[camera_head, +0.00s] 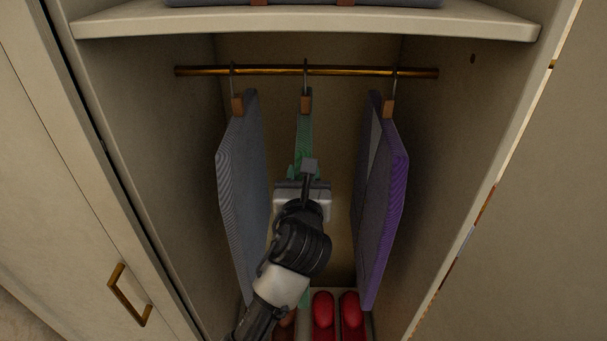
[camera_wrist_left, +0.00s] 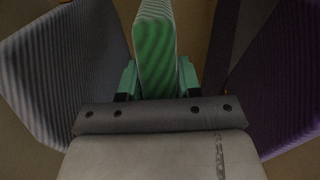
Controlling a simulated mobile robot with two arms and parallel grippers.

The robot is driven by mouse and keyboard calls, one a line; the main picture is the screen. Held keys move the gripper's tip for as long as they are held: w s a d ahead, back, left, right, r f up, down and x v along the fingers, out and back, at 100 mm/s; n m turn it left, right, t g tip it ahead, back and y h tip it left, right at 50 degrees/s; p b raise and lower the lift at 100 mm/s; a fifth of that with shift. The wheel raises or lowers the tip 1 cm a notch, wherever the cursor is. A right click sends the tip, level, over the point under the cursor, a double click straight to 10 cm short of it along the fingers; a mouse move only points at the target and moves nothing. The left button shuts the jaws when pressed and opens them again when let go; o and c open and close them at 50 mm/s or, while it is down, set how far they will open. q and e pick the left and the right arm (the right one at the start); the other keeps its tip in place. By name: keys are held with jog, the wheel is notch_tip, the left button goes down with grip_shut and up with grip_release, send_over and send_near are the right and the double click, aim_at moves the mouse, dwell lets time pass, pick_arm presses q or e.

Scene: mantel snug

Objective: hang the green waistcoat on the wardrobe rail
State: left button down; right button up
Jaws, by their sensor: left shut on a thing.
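The green waistcoat (camera_head: 304,138) is in the wardrobe, edge-on, below the middle of the brass rail (camera_head: 330,71). A hook on its wooden hanger block (camera_head: 306,100) reaches up to the rail and appears to be over it. My left gripper (camera_head: 309,178) is shut on the waistcoat below the hanger. In the left wrist view the green waistcoat (camera_wrist_left: 155,50) stands between the two fingers (camera_wrist_left: 157,82). My arm hides most of the waistcoat's lower part in the head view. My right gripper is not in view.
A grey-blue garment (camera_head: 242,190) hangs close on the left and a purple one (camera_head: 381,205) on the right. A shelf (camera_head: 300,22) is above the rail. Red shoes (camera_head: 324,316) stand at the bottom. A door with a brass handle (camera_head: 130,296) is at left.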

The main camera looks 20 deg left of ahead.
pick_arm(q)
jog(key=c, duration=0.7)
grip_release()
jog(key=shift+f, duration=0.1)
